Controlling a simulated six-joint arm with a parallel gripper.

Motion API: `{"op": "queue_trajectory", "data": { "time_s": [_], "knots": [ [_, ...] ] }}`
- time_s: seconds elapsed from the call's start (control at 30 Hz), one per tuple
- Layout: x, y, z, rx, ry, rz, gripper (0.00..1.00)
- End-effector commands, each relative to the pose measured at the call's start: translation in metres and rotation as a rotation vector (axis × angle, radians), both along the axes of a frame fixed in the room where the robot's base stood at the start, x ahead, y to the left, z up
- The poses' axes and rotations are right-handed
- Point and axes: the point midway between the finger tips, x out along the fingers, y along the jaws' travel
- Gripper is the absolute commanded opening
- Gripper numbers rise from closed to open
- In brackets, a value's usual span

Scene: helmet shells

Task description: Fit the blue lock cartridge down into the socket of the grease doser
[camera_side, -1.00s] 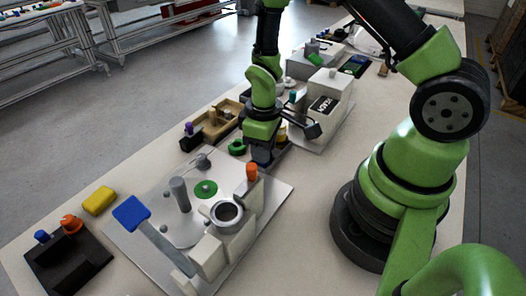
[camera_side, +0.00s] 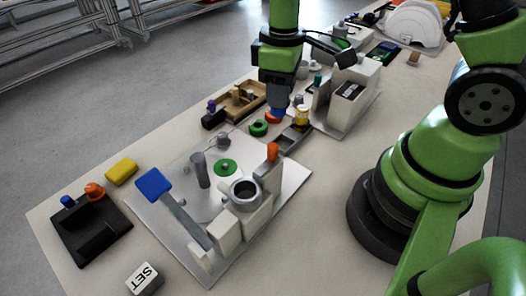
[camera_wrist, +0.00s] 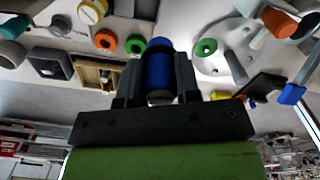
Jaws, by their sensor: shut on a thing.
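The blue lock cartridge (camera_wrist: 158,72) is upright between the two dark fingers of my gripper (camera_wrist: 158,84) in the wrist view. My gripper (camera_side: 277,104) is shut on it. In the side view the cartridge's blue lower end (camera_side: 279,112) shows below the fingers, above the area by the small grey tray. A light plate fixture (camera_side: 142,207) stands in front, with a grey cup (camera_side: 245,192), a grey post, a green disc and a blue-headed lever. I cannot tell for sure whether this is the grease doser, and I cannot make out its socket.
A green ring (camera_side: 258,128), yellow cylinder (camera_side: 301,115) and grey tray (camera_side: 292,139) are near my gripper. A white block station (camera_side: 362,78) stands to the right. An orange-topped post (camera_side: 273,152) rises from the plate. A black holder (camera_side: 92,232) and yellow block (camera_side: 121,171) lie left.

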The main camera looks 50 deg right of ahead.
Motion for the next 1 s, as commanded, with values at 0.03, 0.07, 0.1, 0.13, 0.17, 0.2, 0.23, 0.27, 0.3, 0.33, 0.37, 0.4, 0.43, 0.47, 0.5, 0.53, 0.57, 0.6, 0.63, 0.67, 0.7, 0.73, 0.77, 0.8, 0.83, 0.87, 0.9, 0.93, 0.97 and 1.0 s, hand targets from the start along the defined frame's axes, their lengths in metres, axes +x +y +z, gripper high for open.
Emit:
{"op": "queue_trajectory", "data": {
  "time_s": [0.03,0.07,0.1,0.13,0.17,0.2,0.23,0.27,0.3,0.33,0.37,0.4,0.43,0.47,0.5,0.53,0.57,0.6,0.63,0.67,0.7,0.73,0.77,0.8,0.83,0.87,0.9,0.93,0.97,1.0],
  "knots": [
    [0.0,0.017,0.007,0.0,-0.004,0.09,0.07],
    [0.0,0.027,0.011,0.001,-0.006,0.149,0.07],
    [-0.002,0.041,0.016,0.001,-0.006,0.235,0.07],
    [-0.004,0.052,0.02,0.0,-0.005,0.302,0.07],
    [-0.007,0.063,0.024,-0.001,-0.006,0.37,0.07],
    [-0.011,0.078,0.029,0.001,-0.006,0.457,0.07],
    [-0.014,0.088,0.034,0.0,-0.007,0.522,0.07],
    [-0.019,0.098,0.037,0.001,-0.006,0.584,0.07],
    [-0.024,0.11,0.042,0.0,-0.005,0.663,0.07],
    [-0.028,0.118,0.046,0.0,-0.006,0.718,0.07],
    [-0.033,0.125,0.049,0.001,-0.006,0.77,0.07],
    [-0.039,0.134,0.053,0.002,-0.004,0.831,0.07],
    [-0.042,0.14,0.056,0.001,-0.005,0.874,0.07],
    [-0.046,0.145,0.058,0.0,-0.004,0.909,0.07],
    [-0.05,0.15,0.06,0.0,-0.004,0.952,0.07],
    [-0.053,0.153,0.062,0.0,-0.004,0.977,0.07],
    [-0.055,0.156,0.063,0.001,-0.002,0.998,0.07],
    [-0.058,0.159,0.063,0.001,-0.001,1.018,0.07],
    [-0.059,0.16,0.061,0.001,0.001,1.029,0.07],
    [-0.06,0.16,0.057,0.0,0.003,1.037,0.07],
    [-0.061,0.161,0.051,0.0,0.006,1.043,0.07],
    [-0.061,0.161,0.045,0.001,0.006,1.045,0.07],
    [-0.061,0.16,0.039,-0.001,0.008,1.045,0.07],
    [-0.061,0.161,0.031,-0.001,0.007,1.044,0.07],
    [-0.061,0.161,0.026,0.0,0.006,1.043,0.07],
    [-0.061,0.16,0.021,0.0,0.006,1.043,0.07],
    [-0.061,0.16,0.015,0.0,0.004,1.042,0.07],
    [-0.061,0.16,0.012,0.001,0.003,1.041,0.07],
    [-0.06,0.161,0.01,0.0,0.002,1.041,0.07],
    [-0.06,0.161,0.006,0.001,0.001,1.041,0.07]
  ]
}}
